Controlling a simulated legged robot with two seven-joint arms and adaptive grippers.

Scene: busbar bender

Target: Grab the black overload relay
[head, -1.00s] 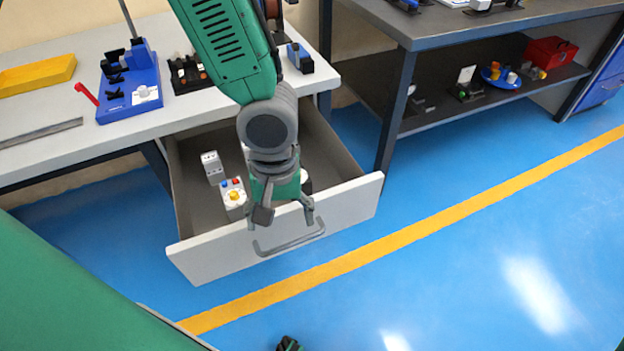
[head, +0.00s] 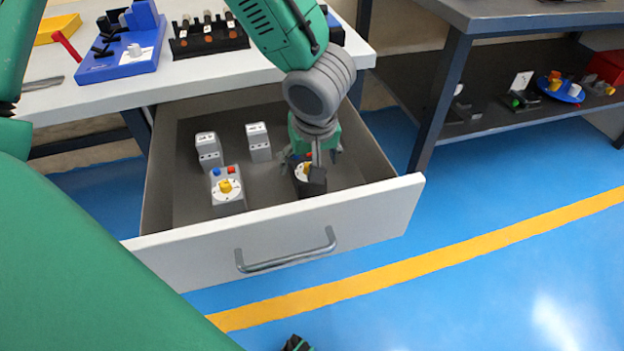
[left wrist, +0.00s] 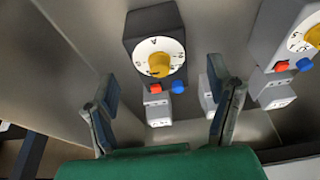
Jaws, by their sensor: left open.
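The black overload relay (head: 307,187) stands in the open drawer (head: 200,245), at its right front. It has a white dial with a yellow knob, and red and blue buttons. In the head view my left gripper (head: 314,166) hangs over it and hides part of it. In the left wrist view the relay (left wrist: 155,53) lies ahead, between and beyond the spread fingers of the left gripper (left wrist: 163,88). These fingers are open, with nothing held. A small black and green part at the bottom edge of the head view may be my right gripper (head: 297,343).
A grey relay (head: 227,193) stands left of the black one. Two white-grey modules (head: 209,148) (head: 258,140) stand behind them. The drawer's walls and front panel surround the items. The workbench top (head: 200,80) overhangs the back.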

